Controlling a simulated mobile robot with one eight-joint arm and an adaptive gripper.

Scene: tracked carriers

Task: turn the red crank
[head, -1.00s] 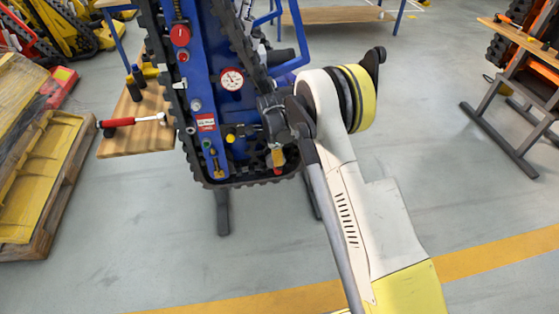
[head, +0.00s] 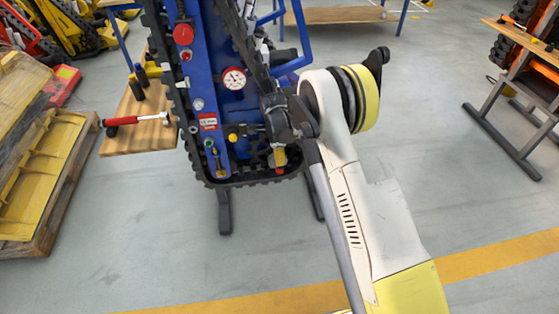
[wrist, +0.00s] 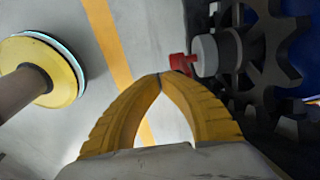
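The red crank (wrist: 182,64) shows in the wrist view as a small red piece against a grey round hub (wrist: 208,55) on the carrier's side. My gripper (wrist: 160,75) has two yellow fingers whose tips meet, with nothing seen between them. The crank lies just to the right of the tips in that view; whether they touch it I cannot tell. In the head view my gripper (head: 279,158) is small at the lower right of the blue tracked carrier (head: 232,105), partly hidden by my wrist.
Dark toothed wheels (wrist: 265,60) stand close right of my gripper in the wrist view. The carrier's front has a gauge (head: 234,79) and several knobs. A wooden bench (head: 140,125) with a red-handled tool (head: 122,121) is at left.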

